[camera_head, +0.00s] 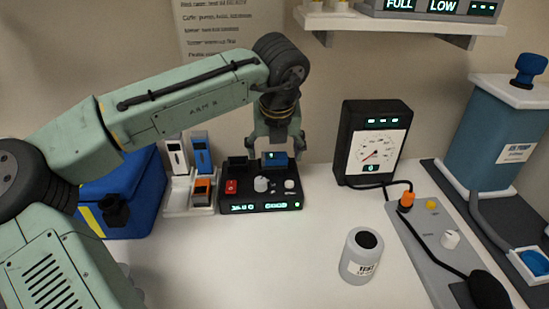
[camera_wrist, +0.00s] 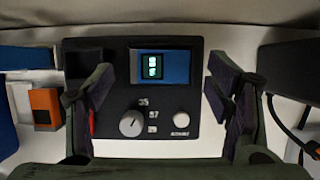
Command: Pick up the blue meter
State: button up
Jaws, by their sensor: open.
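A blue meter with a small lit display (camera_head: 275,158) sits in the top of a black control box (camera_head: 261,203). It also shows in the wrist view (camera_wrist: 178,68), seated in a recess at the box's upper middle. My gripper (camera_head: 276,147) is open above the box. In the wrist view, its fingers (camera_wrist: 160,80) stand to the left and right of the blue meter, with gaps on both sides and nothing held. Another blue device (camera_head: 201,153) stands upright in a white rack (camera_head: 190,212) left of the box.
The rack also holds a white device (camera_head: 177,157) and an orange one (camera_head: 202,190). A blue case (camera_head: 130,205) lies further left. A black gauge (camera_head: 372,143), a labelled jar (camera_head: 361,256) and a grey cabled panel (camera_head: 425,235) stand right. White table is clear in front.

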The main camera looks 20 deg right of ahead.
jog(key=shift+x, duration=0.85)
jog(key=shift+c, duration=0.3)
jog(key=shift+r, duration=0.1)
jog(key=c, duration=1.3)
